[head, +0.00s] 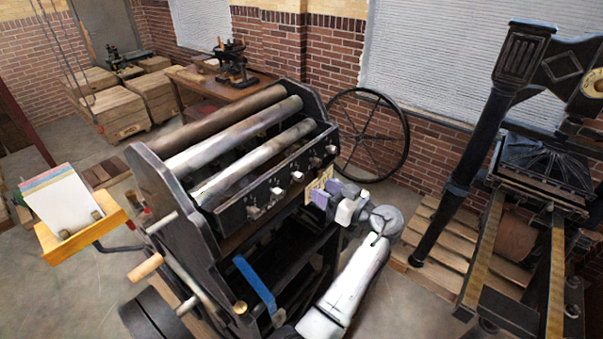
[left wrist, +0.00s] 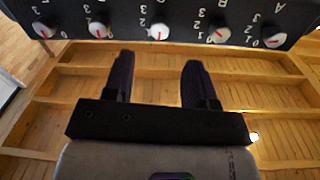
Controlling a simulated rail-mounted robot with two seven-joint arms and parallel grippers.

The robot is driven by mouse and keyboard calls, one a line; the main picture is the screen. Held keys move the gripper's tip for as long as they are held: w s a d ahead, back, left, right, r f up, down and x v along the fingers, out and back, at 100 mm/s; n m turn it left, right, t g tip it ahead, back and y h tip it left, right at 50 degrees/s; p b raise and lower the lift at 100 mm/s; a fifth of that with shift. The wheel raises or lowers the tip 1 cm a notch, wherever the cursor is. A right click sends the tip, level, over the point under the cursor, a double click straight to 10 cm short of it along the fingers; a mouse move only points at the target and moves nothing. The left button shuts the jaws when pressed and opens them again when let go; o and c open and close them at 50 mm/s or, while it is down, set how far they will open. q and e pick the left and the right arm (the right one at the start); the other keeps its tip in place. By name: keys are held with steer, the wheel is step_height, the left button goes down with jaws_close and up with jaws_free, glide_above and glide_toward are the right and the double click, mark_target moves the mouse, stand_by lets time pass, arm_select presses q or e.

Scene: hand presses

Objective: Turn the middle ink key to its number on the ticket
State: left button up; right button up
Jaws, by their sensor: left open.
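The middle ink key (head: 297,176) is a small pale knob on the press's black key rail, with others on both sides. In the left wrist view the middle key (left wrist: 158,32) is white with a red mark pointing roughly downward. Printed numbers sit around it; its exact setting is hard to read. A yellowish card, apparently the ticket (head: 318,184), shows below the rail, partly behind my gripper; its writing is unreadable. My left gripper (head: 321,195) is in front of the rail. Its dark fingers (left wrist: 158,72) are open, empty and apart, below the middle key. My right gripper is out of view.
The press has long rollers (head: 220,140) behind the key rail and a blue lever (head: 254,284) low in front. A paper tray (head: 80,234) juts out at left. A spoked wheel (head: 369,135) stands behind; another press (head: 545,165) is at right.

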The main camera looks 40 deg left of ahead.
mark_target(302, 178)
arm_select(q)
steer(key=a+p, duration=0.2)
steer(key=a, duration=0.4)
steer(key=shift+w+a+r, duration=0.1)
steer(key=shift+a, duration=0.2)
steer(key=shift+a+p, duration=0.4)
steer(key=shift+a, duration=0.3)
steer(key=c, duration=0.8)
steer(key=shift+c, duration=0.5)
